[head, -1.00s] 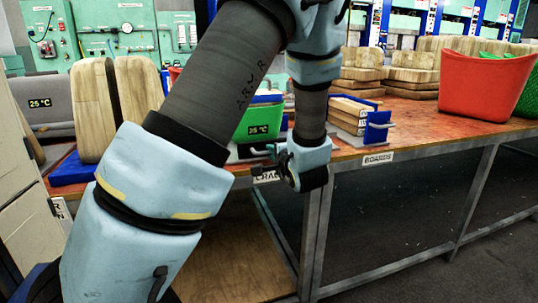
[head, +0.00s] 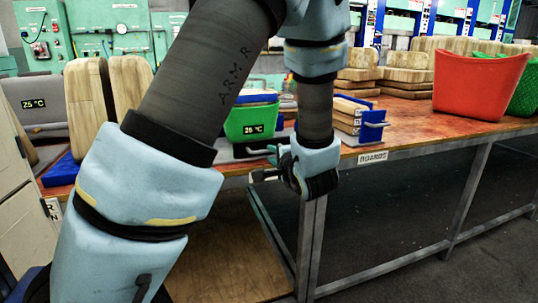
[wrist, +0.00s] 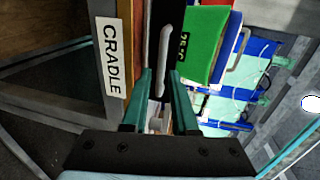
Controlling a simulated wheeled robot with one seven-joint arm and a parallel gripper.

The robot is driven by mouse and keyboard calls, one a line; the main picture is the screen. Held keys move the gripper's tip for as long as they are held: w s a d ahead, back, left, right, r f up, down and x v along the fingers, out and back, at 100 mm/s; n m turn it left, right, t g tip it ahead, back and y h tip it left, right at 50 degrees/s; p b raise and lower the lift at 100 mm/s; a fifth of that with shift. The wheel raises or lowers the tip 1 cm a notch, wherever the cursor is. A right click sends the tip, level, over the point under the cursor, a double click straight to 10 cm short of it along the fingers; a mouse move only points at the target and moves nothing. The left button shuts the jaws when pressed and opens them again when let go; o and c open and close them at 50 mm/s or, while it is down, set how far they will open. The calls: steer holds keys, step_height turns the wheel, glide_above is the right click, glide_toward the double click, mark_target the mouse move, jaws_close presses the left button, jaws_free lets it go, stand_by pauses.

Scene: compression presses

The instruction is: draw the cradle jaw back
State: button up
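The cradle stands at the bench edge by the CRADLE label (wrist: 111,58). A green block (head: 251,122) with a 25 °C display sits in it; it also shows in the wrist view (wrist: 206,44). In the wrist view a dark jaw plate (wrist: 168,22) with a pale bar handle (wrist: 163,60) lies beside the green block. My gripper (wrist: 160,74) is open, its teal fingers apart, with the handle's near end in line with the gap between the tips. I cannot tell whether they touch it. In the head view my gripper (head: 268,163) is at the bench's front edge, partly hidden by its wrist.
A blue holder (head: 372,128) with a handle and boards stands to the right, above the BOARDS label (head: 373,158). A red basket (head: 480,85) is farther right. Wooden blocks (head: 88,105) stand at left. The floor before the bench is clear.

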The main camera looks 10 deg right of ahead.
steer(key=v, duration=0.6)
steer(key=shift+s, duration=0.3)
